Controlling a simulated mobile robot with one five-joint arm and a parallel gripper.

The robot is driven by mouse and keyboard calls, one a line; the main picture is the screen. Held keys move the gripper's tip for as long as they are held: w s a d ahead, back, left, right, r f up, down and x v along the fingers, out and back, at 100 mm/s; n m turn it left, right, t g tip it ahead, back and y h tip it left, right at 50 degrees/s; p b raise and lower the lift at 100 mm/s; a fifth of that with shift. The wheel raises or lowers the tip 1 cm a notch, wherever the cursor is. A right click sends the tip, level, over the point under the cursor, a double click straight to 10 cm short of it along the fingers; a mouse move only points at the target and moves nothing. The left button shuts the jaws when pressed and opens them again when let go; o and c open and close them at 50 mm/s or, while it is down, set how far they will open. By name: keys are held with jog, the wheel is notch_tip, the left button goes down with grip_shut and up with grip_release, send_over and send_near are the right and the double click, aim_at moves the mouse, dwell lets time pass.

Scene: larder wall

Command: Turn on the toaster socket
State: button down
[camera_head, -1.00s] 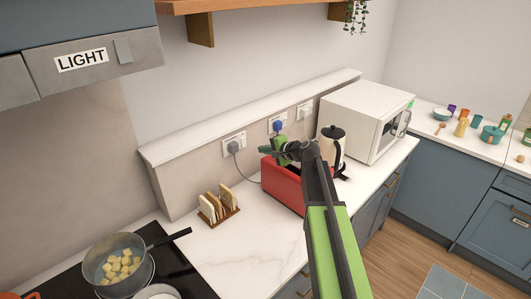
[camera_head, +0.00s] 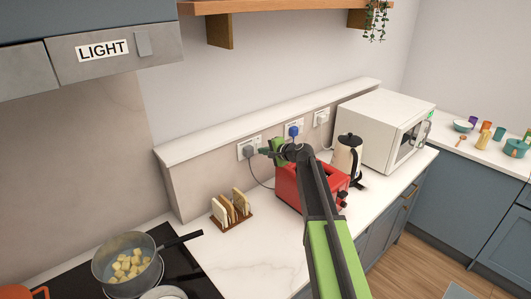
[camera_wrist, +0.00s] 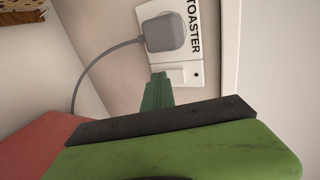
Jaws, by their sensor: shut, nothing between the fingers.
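The toaster socket (camera_head: 248,149) is a white plate on the low wall behind the counter. In the wrist view its plate (camera_wrist: 183,74), labelled TOASTER, holds a grey plug (camera_wrist: 163,32) with a grey cable. A small dark dot shows near the plate's lower right corner; I cannot tell the switch's position. My gripper (camera_head: 264,151) is shut and empty, just right of the socket in the head view. In the wrist view its green fingertips (camera_wrist: 157,91) point at the plate's lower edge; I cannot tell whether they touch. The red toaster (camera_head: 287,187) stands below my arm, partly hidden.
A socket with a blue plug (camera_head: 294,131) and another white socket (camera_head: 321,117) are further right. A kettle (camera_head: 346,155) and white microwave (camera_head: 384,128) stand right of the toaster. A toast rack (camera_head: 232,213) and pot (camera_head: 123,268) are left. A ledge (camera_head: 270,121) runs above the sockets.

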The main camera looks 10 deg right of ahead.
jog(key=shift+d, duration=0.15)
jog(key=shift+r+p, duration=0.8)
jog(key=shift+p, duration=0.15)
jog(key=s+d+r+p, duration=0.1)
jog(key=s+d, duration=0.6)
jog(key=s, duration=0.5)
jog(key=shift+r, duration=0.1)
